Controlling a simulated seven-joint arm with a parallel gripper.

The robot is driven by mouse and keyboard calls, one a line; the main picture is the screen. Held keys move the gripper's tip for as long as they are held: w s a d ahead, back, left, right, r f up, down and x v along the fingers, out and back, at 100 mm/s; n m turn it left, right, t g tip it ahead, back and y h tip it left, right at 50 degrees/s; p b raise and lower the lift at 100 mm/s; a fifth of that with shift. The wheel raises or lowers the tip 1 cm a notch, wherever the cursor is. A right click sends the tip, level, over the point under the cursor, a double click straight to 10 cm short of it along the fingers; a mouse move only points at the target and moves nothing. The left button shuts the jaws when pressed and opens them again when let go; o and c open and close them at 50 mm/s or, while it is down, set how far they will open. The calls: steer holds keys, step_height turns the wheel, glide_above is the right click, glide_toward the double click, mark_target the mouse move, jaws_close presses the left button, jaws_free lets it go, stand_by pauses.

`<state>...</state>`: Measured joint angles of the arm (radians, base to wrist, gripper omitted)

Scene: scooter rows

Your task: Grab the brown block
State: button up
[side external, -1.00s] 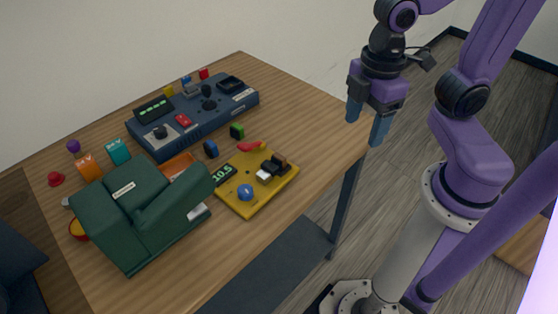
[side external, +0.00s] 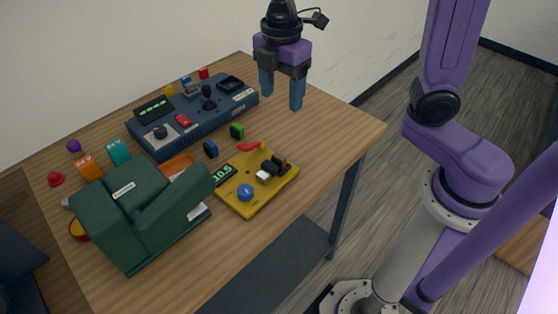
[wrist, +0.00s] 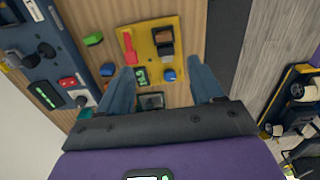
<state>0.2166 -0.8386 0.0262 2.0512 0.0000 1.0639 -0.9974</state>
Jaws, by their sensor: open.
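No separate brown block stands out clearly. The nearest match is a small dark brown piece (side external: 275,164) on the yellow board (side external: 233,203), beside a white piece. In the wrist view a brown and white piece (wrist: 163,40) shows on the yellow board (wrist: 147,32); I cannot tell whether it is a loose block or part of the board. My gripper (side external: 281,101) is open and empty, well above the table's right part, apart from everything. In the wrist view its two fingers (wrist: 160,72) point toward the yellow board.
A dark blue control panel (side external: 220,113) lies at the back. A green folded case (side external: 120,230) stands at the front left. A green block (side external: 237,131) and a blue block (side external: 210,149) lie between panel and board. The table's right end (side external: 330,130) is clear.

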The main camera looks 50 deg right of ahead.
glide_above(279, 162)
steer(key=w+d, duration=0.1)
steer(key=d, duration=0.1)
steer(key=f, duration=1.1)
steer(key=shift+w+d, duration=0.1)
steer(key=shift+w, duration=0.1)
steer(key=shift+s+a+f, duration=0.15)
steer(key=shift+f, duration=1.2)
steer(key=shift+s+a+f, duration=0.1)
steer(key=shift+f, duration=1.2)
steer(key=c, duration=1.1)
